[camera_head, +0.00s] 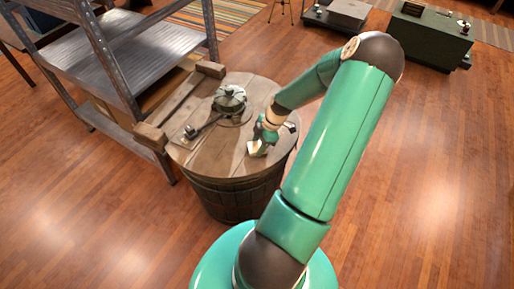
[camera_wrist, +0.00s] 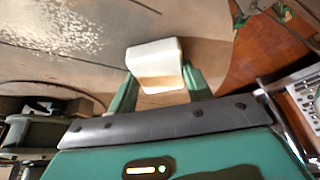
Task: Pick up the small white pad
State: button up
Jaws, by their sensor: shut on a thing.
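The small white pad (camera_wrist: 155,58) is between the two green fingers of my gripper (camera_wrist: 158,90) in the wrist view, and the fingers are shut on it. In the head view the white pad (camera_head: 258,149) shows at the tip of my gripper (camera_head: 264,140), over the near right part of the round wooden barrel top (camera_head: 215,155). I cannot tell whether the pad still touches the barrel top.
A dark metal object (camera_head: 229,98) stands on the barrel top, with a small long-handled item (camera_head: 194,131) beside it. A wooden beam (camera_head: 180,105) lies along the left edge. A grey metal shelf (camera_head: 135,60) stands behind left.

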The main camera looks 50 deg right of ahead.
jog(key=shift+r, duration=0.1)
jog(key=shift+r, duration=0.5)
jog(key=s+d+r, duration=0.1)
jog(key=s+r, duration=1)
jog(key=s, duration=0.3)
jog(key=shift+r, duration=0.4)
jog(key=shift+d, duration=0.1)
jog(key=shift+o, duration=0.6)
